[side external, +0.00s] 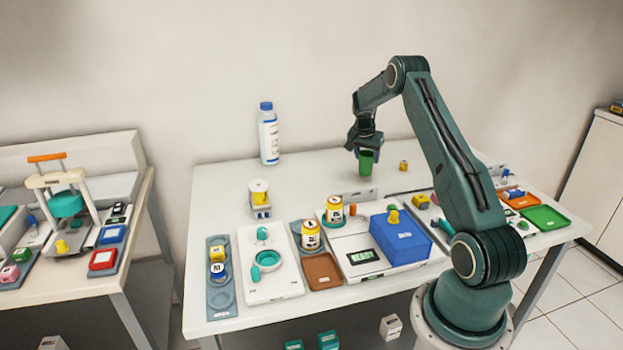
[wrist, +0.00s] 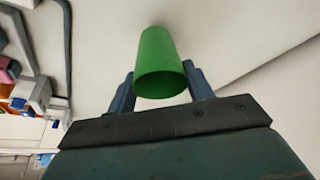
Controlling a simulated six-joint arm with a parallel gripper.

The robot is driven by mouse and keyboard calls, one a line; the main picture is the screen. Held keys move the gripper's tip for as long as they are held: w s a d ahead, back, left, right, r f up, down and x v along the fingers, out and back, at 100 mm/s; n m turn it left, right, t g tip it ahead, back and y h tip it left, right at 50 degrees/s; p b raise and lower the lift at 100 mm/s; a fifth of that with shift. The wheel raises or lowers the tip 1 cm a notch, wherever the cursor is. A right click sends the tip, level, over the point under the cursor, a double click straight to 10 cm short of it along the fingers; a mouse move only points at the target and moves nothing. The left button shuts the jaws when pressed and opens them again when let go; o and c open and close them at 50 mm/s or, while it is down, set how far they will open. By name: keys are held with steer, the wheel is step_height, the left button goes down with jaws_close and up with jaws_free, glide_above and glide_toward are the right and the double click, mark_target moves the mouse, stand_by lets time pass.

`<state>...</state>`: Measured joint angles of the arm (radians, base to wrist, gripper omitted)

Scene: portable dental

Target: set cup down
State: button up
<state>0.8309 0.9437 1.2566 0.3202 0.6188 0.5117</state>
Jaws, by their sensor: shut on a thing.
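A green cup (side external: 366,163) is at my gripper (side external: 366,151) over the back part of the white table (side external: 218,188). In the wrist view the green cup (wrist: 158,65) sits between the two blue-grey fingers of my gripper (wrist: 160,90), which is shut on it. The cup looks about upright in the side view. I cannot tell whether its base touches the table or hangs just above it.
A small yellow and brown item (side external: 403,165) stands right of the cup. A white bottle with a blue cap (side external: 268,135) stands at the back left. Trays, cans and a blue box (side external: 400,236) fill the front. The table's back middle is clear.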

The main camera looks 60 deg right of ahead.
mark_target(366, 163)
steer(key=shift+f, duration=1.5)
steer(key=shift+f, duration=0.1)
steer(key=o, duration=0.9)
steer(key=shift+o, duration=0.2)
steer(key=v, duration=1.2)
